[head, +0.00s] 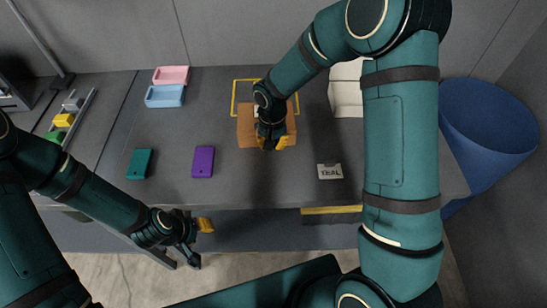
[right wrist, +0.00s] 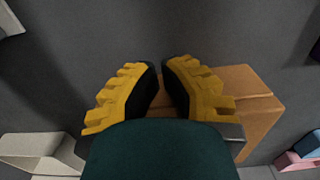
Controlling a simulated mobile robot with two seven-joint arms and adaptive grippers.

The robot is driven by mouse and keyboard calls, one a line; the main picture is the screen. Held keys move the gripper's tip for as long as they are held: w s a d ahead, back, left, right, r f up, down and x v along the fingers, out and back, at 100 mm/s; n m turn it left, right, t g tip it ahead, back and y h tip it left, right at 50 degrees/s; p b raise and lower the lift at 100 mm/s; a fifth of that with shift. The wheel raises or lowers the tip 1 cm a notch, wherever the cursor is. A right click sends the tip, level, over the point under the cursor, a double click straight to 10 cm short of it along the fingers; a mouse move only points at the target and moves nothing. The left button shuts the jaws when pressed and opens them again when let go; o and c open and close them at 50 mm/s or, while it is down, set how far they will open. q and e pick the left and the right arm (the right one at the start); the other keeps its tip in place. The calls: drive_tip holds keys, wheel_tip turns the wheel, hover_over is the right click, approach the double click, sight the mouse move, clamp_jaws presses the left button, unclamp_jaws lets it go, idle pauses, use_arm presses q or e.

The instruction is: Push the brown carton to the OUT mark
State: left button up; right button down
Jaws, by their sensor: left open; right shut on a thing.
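The brown carton (head: 246,128) sits on the grey table in the head view, overlapping the near part of a yellow square outline (head: 235,92). No OUT lettering is legible there. My right gripper (head: 272,142) comes down over the carton's near part and hides its middle. In the right wrist view, its yellow fingers (right wrist: 160,85) are close together with the carton (right wrist: 250,85) behind and to the right. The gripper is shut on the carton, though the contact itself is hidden. My left gripper (head: 202,243) is open and empty, off the table's near edge.
Pink (head: 171,75) and blue (head: 165,96) trays stand at the back left. Teal (head: 140,163) and purple (head: 203,161) blocks lie in front of them. A white box (head: 345,98) and a lettered card (head: 329,172) are on the right. A blue bin (head: 488,140) stands beyond the table.

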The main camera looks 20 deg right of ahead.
drive_tip(key=w+d, duration=0.1)
drive_tip(key=w, duration=0.4)
drive_tip(key=w+d, duration=0.1)
drive_tip(key=w, duration=0.4)
drive_tip(key=w+d, duration=0.2)
drive_tip(key=w, duration=0.3)
drive_tip(key=shift+w, duration=0.3)
